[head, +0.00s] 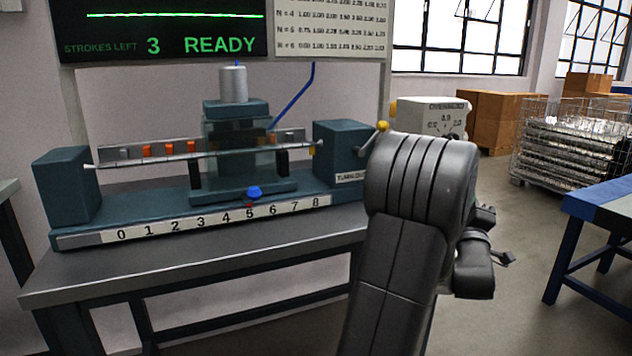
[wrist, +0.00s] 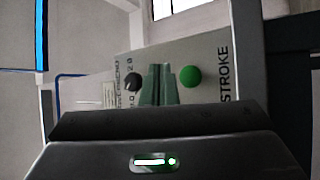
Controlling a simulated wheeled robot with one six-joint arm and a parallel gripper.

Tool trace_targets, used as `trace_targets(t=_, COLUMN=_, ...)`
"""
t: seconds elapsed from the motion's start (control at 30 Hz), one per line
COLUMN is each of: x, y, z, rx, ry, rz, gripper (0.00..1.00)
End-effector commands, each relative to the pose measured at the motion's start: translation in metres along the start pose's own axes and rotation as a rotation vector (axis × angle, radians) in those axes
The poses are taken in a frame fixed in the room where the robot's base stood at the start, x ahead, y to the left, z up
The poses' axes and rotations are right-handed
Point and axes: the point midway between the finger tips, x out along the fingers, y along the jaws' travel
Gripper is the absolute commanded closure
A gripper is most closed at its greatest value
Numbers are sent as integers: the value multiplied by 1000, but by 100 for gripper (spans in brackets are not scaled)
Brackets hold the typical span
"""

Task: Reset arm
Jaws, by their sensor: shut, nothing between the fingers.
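My gripper (wrist: 160,72) shows in the wrist view as two greenish fingers side by side, shut with nothing between them. It points at a pale control panel (wrist: 205,58) with a green button (wrist: 190,76) to the right of the fingers and a black knob (wrist: 132,82) to the left. I cannot tell how far the fingertips are from the panel. In the head view my arm (head: 410,215) rises bent at the right of the bench, and its links hide the fingers.
A teal machine (head: 245,190) with a scale from 0 to 8 stands on a dark bench (head: 210,262). A pale dial box (head: 432,115) is behind my arm. A screen (head: 160,30) reads "STROKES LEFT 3 READY". A blue-edged table (head: 598,210) and wire cage (head: 570,145) stand right.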

Motion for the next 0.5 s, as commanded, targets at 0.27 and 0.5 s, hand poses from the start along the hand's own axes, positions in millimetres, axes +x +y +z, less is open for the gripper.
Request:
trace_targets(t=0.27, x=17, y=-6, z=-12, rx=1, ry=-1, rz=-3, gripper=100)
trace_targets(t=0.5, x=16, y=-6, z=-10, rx=2, ry=-1, rz=-3, gripper=100)
